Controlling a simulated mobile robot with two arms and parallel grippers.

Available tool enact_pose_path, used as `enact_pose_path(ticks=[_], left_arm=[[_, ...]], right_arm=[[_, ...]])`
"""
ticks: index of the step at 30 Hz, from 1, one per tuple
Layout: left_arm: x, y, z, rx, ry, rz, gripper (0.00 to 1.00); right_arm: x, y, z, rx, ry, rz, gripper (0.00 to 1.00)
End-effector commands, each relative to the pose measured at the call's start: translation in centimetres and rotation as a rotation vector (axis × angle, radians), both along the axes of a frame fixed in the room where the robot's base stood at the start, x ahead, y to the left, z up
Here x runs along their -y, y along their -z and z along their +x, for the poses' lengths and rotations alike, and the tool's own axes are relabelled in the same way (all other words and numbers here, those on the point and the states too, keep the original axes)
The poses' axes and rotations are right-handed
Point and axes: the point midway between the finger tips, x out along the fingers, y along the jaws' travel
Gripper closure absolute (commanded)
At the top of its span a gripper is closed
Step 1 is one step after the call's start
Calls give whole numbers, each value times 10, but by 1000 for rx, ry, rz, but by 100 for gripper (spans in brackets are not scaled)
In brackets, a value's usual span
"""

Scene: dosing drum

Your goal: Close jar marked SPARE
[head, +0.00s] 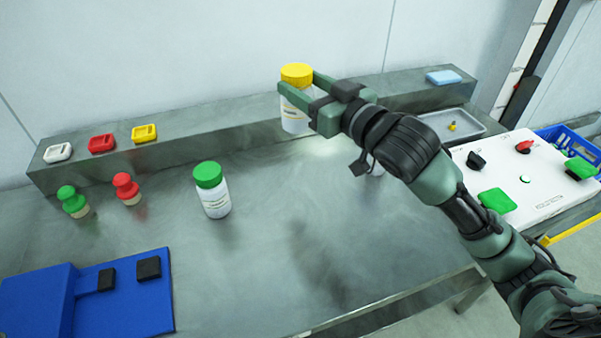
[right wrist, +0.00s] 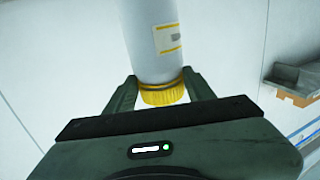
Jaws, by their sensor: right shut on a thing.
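A white jar with a yellow lid (head: 297,72) is at the back of the bench, in front of the ledge. My right gripper (head: 297,88) is shut on this yellow lid, one finger on each side. The right wrist view shows the fingers beside the ribbed yellow lid (right wrist: 163,94) and the white body (right wrist: 150,40) lined up with it. I cannot tell whether the jar's base touches the bench. A white jar with a green lid (head: 208,175) stands upright on the bench. The labels are too small to read, so I cannot tell which is SPARE. My left gripper is out of view.
White (head: 58,152), red (head: 102,143) and yellow (head: 144,132) pieces lie on the ledge. Green (head: 72,200) and red (head: 126,188) knobbed pieces stand left. A blue fixture (head: 120,310) is front left, a white control panel (head: 530,180) right. The bench's middle is clear.

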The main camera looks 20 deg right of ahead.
Motion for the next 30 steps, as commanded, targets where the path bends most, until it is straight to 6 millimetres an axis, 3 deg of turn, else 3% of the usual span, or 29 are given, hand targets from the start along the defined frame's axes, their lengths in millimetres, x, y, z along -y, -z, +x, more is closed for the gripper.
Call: enact_pose_path(ticks=[1, 9, 15, 30], left_arm=[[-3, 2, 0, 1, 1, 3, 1], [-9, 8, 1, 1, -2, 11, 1], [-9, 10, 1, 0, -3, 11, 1], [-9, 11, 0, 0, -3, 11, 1]], right_arm=[[0, 18, -1, -9, -1, 1, 100], [0, 90, -1, -7, 0, 2, 100], [0, 128, -1, -3, 0, 0, 100], [0, 144, 0, -1, 0, 1, 100]])
